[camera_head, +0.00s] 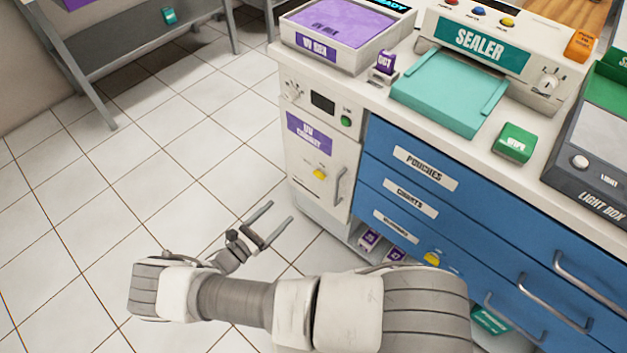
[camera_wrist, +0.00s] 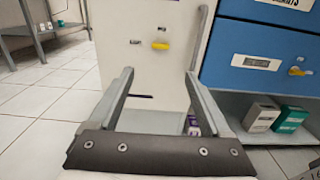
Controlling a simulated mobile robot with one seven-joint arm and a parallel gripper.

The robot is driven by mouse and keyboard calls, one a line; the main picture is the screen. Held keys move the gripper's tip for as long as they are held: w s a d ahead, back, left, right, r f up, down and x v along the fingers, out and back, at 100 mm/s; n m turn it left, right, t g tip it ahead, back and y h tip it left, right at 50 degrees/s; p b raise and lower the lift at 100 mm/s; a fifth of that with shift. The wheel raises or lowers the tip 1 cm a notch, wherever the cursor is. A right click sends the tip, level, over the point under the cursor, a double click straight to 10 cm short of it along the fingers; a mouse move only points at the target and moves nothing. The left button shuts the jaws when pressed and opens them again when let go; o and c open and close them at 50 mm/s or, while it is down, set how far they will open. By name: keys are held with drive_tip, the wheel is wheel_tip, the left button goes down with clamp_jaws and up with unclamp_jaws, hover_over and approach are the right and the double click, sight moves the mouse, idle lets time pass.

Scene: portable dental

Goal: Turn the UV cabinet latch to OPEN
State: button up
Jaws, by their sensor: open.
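The UV cabinet (camera_head: 299,160) is a white cabinet front with a purple label at the left end of the counter. Its small yellow latch (camera_head: 319,174) sits below the label, left of a vertical grey handle (camera_head: 339,187). In the wrist view the latch (camera_wrist: 160,45) lies roughly level, with one small mark to its left and one above; I cannot read either. My gripper (camera_head: 281,211) is open and empty, low in front of the cabinet and apart from it. In the wrist view my fingertips (camera_wrist: 158,74) straddle the picture middle, below the latch.
Blue drawers (camera_head: 407,195) stand right of the cabinet; one lower drawer has another yellow knob (camera_wrist: 295,71). An open shelf below holds small boxes (camera_wrist: 262,113). A sealer (camera_head: 480,45) and UV bin (camera_head: 325,40) stand on the counter. Tiled floor (camera_head: 190,150) to the left is clear.

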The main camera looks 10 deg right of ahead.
sight(317, 176)
drive_tip(key=b+x, duration=0.1)
drive_tip(key=x, duration=1.5)
drive_tip(key=shift+w+d, duration=0.1)
drive_tip(key=shift+d, duration=0.15)
drive_tip(key=shift+c, duration=0.3)
clamp_jaws()
